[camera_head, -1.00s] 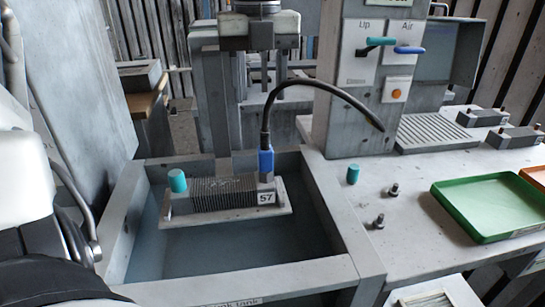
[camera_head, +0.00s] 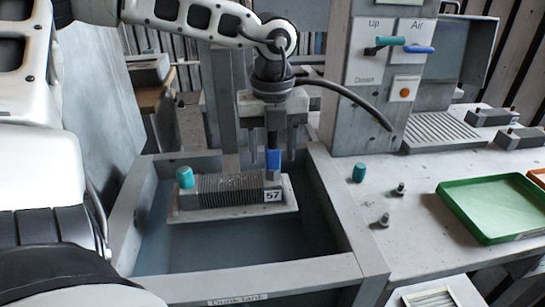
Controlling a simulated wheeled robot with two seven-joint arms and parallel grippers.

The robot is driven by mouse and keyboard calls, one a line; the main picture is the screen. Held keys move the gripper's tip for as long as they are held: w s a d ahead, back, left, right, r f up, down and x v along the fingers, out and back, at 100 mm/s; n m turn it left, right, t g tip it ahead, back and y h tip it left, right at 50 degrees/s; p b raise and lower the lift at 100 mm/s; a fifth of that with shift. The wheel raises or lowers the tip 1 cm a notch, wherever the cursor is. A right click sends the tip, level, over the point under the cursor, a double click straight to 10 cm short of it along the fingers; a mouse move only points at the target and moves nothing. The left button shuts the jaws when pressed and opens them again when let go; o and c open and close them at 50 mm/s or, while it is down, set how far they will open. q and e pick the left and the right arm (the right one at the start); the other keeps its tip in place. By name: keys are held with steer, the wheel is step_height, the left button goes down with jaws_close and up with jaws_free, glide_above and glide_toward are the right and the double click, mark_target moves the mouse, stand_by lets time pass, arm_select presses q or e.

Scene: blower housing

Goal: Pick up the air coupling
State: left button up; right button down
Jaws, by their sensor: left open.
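The air coupling (camera_head: 273,159) is a blue fitting at the end of the black hose. It stands upright at the right end of the finned grey part marked 57 (camera_head: 228,190), which hangs over the dunk tank (camera_head: 235,287). My left gripper (camera_head: 273,152) points down from above, with its jaws apart on either side of the hose just above the blue fitting. I cannot tell whether a finger touches the hose or coupling. The gripper hides the upper hose. My right gripper is not in view.
The control post (camera_head: 375,110) with Up and Air levers stands right of the tank. A teal cap (camera_head: 358,172), two small dark fittings and a green tray (camera_head: 495,205) are on the bench. A teal plug (camera_head: 185,177) is on the finned part's left end.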

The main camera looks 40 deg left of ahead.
arm_select(q)
jaws_close()
steer(key=shift+r, duration=0.15)
steer(key=shift+r+b, duration=0.3)
steer(key=shift+r, duration=0.3)
steer(key=d+r+b, duration=0.2)
steer(key=d+r, duration=0.9)
steer(key=d, duration=0.3)
steer(key=shift+s+r, duration=0.3)
